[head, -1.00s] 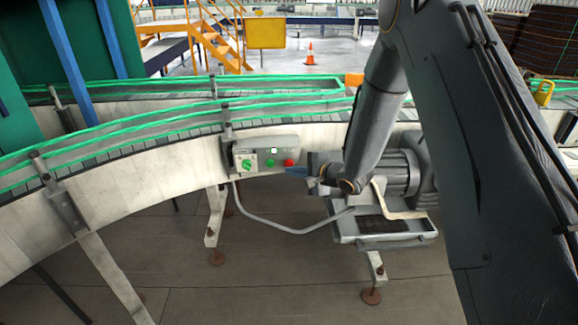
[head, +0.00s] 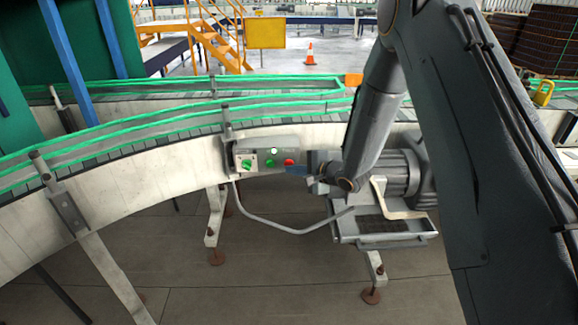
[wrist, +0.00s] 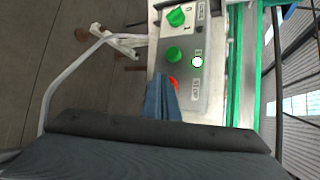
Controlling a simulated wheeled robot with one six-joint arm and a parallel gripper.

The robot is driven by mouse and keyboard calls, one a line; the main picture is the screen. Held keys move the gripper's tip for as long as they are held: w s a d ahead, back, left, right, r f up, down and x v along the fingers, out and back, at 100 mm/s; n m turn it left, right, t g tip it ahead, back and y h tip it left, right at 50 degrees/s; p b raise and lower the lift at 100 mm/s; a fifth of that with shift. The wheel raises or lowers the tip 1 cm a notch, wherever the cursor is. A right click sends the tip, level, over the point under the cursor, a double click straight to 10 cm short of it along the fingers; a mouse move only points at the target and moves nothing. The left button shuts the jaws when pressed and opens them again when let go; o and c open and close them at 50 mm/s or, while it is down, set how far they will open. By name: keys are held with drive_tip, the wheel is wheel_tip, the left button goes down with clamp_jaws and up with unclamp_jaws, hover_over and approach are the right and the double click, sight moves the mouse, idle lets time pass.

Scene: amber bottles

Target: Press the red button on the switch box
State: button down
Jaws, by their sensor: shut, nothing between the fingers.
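The grey switch box (head: 257,149) is mounted on the side of the curved conveyor in the head view. Its red button (head: 289,162) is at the right end, beside a green button (head: 269,163). My gripper (head: 291,169) is shut and empty, its blue fingertips at the lower right of the red button. In the wrist view the shut blue fingers (wrist: 160,92) partly cover the red button (wrist: 174,82), and the box panel (wrist: 185,88) extends above and beside them. I cannot tell whether the fingertips touch the button.
The box also carries a green rotary switch (head: 246,163) and a lit white lamp (head: 274,151). A grey motor (head: 400,172) sits just right, close to my arm. A bent grey pipe (head: 270,225) runs below the box. The conveyor's green rails (head: 170,120) pass above it.

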drive_tip(key=shift+w+r, duration=0.1)
drive_tip(key=shift+w, duration=0.4)
idle(0.5)
drive_tip(key=shift+w+d+r, duration=0.1)
drive_tip(key=shift+w+d, duration=0.05)
drive_tip(key=shift+w, duration=0.15)
idle(0.5)
drive_tip(key=shift+s, duration=0.1)
drive_tip(key=shift+s+f+p, duration=0.2)
drive_tip(key=shift+s+p, duration=0.3)
drive_tip(key=shift+s, duration=0.45)
drive_tip(key=shift+s+d+p, duration=0.1)
drive_tip(key=shift+s+p, duration=1.05)
drive_tip(key=shift+s, duration=1.3)
